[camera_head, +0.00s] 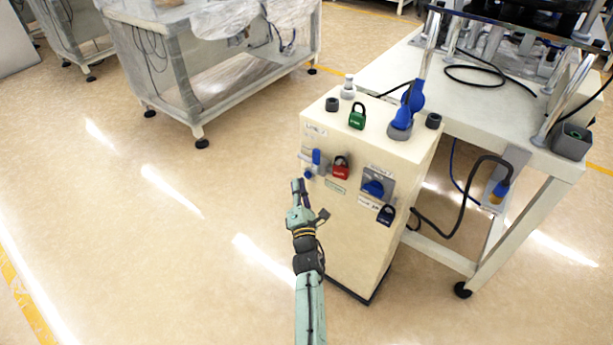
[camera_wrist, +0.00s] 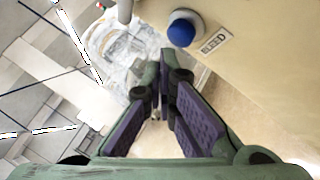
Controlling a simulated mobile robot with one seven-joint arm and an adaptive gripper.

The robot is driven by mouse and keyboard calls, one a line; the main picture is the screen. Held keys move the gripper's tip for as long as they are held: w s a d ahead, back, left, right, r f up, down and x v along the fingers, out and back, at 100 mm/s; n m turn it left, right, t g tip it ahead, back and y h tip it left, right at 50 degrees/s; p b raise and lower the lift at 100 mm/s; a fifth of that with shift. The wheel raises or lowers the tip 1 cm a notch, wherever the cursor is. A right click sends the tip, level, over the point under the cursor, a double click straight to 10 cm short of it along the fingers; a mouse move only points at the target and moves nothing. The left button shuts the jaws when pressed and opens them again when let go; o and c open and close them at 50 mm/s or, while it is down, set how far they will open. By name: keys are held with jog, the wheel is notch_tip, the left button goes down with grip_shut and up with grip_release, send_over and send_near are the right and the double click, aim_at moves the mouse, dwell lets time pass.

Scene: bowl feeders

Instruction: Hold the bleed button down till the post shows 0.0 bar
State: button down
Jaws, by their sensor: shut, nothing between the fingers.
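The bleed button is a round blue button (camera_wrist: 182,31) beside a label reading BLEED in the wrist view. In the head view a small blue knob (camera_head: 308,174) on the front of the cream post (camera_head: 350,245) appears to be this button. My gripper (camera_head: 296,183) is shut and empty just left of the post's front, close to the button. In the wrist view the purple-padded fingers of my gripper (camera_wrist: 164,82) point past the button, which lies above and right of the tips, apart from them. No pressure reading is legible in either view.
A blue valve handle (camera_head: 316,157), a red padlock (camera_head: 341,168), a blue rotary switch (camera_head: 375,188) and a dark blue padlock (camera_head: 386,216) crowd the post's front. A green padlock (camera_head: 357,117) is on top. A white table (camera_head: 480,100) stands right; open floor lies left.

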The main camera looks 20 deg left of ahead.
jog(key=shift+w+d, duration=0.15)
jog(key=shift+w, duration=0.25)
jog(key=shift+w+d, duration=0.2)
jog(key=shift+w, duration=0.3)
dwell(0.6)
jog(key=shift+s, duration=0.15)
dwell(3.7)
jog(key=shift+s+a+b, duration=0.35)
jog(key=shift+s+b, duration=0.4)
jog(key=shift+b, duration=0.15)
